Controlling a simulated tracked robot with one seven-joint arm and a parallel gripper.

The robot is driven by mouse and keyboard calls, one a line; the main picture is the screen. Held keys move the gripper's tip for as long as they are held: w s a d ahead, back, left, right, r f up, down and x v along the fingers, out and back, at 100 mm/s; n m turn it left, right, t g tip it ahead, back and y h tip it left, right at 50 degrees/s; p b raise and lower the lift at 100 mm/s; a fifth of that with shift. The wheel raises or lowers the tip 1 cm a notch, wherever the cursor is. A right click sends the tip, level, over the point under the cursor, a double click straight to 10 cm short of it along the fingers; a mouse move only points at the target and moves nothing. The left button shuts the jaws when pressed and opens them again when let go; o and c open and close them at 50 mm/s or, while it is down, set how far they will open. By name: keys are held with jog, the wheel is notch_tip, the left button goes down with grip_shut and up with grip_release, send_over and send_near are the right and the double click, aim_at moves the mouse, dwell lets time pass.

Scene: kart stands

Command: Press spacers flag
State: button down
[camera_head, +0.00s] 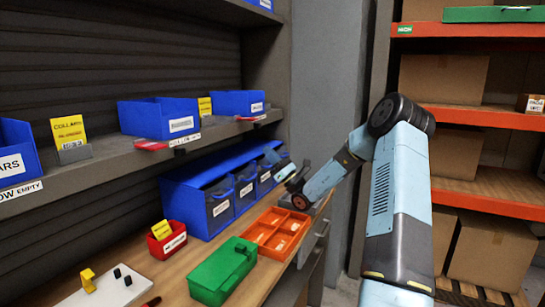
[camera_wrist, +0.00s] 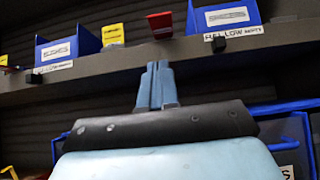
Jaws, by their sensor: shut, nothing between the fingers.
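Two red flags lie at the shelf's front edge in the head view, one near the middle blue bin (camera_head: 150,145) and one near the right blue bin (camera_head: 245,118). The bin labels are too small to read, so I cannot tell which flag is the spacers one. My gripper (camera_head: 280,166) is shut and empty, in front of and below the shelf.
Black blocks (camera_wrist: 218,44) sit on the shelf edge by the labels. Below are blue drawers (camera_head: 220,198), an orange divided tray (camera_head: 262,234), a green box (camera_head: 222,272) and a red bin (camera_head: 168,243) on the bench. Orange racking with cartons stands at right.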

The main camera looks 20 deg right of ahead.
send_near(246, 118)
jog(key=a, duration=0.1)
jog(key=r, duration=0.1)
jog(key=w+r, duration=0.1)
jog(key=r, duration=0.1)
jog(key=shift+r, duration=0.15)
dwell(0.3)
